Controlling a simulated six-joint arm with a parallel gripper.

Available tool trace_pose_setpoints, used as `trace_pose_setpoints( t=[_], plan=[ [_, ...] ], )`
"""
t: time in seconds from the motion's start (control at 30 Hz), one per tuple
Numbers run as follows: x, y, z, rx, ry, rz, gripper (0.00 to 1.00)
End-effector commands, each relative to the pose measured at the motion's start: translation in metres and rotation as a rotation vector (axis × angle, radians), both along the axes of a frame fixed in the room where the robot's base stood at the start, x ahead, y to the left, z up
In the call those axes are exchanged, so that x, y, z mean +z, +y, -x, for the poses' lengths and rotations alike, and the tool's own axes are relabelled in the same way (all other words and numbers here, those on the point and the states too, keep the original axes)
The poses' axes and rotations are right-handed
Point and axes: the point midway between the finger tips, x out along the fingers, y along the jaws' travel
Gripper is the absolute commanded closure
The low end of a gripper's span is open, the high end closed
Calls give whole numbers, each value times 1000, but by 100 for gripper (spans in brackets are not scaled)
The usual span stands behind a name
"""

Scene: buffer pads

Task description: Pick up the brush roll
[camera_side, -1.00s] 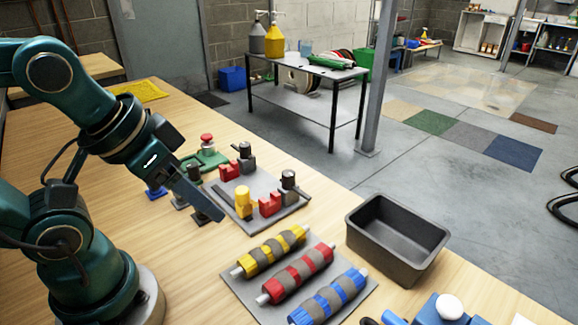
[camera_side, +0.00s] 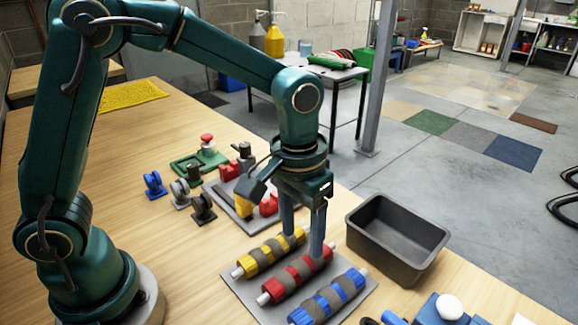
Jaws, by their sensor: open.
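Three brush rolls with grey bands and pale end shafts lie side by side on a flat grey plate (camera_side: 245,298): a yellow one (camera_side: 272,249), a red one (camera_side: 296,276) and a blue one (camera_side: 329,299). My gripper (camera_side: 302,246) points down over the yellow and red rolls, its jaws open with nothing between them. One fingertip overlaps the right part of the yellow roll, the other the right part of the red roll. I cannot tell whether either finger touches a roll. The fingers hide small parts of both rolls.
An empty dark bin (camera_side: 397,241) stands right of the rolls. Behind them is a grey fixture plate (camera_side: 233,208) with red and yellow blocks, partly hidden by my gripper. Small wheeled parts (camera_side: 180,192) stand left of it. A blue device (camera_side: 440,310) sits at the front right.

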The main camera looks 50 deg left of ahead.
Motion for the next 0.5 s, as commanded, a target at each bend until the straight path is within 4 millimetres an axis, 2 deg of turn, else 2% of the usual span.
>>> trace_pose_setpoints(
  t=[0.17, 0.5],
  plan=[
    [-19, -5, 8, -25, 54, -17, 39],
    [-59, -5, 9, -28, 57, -18, 39]
  ],
)
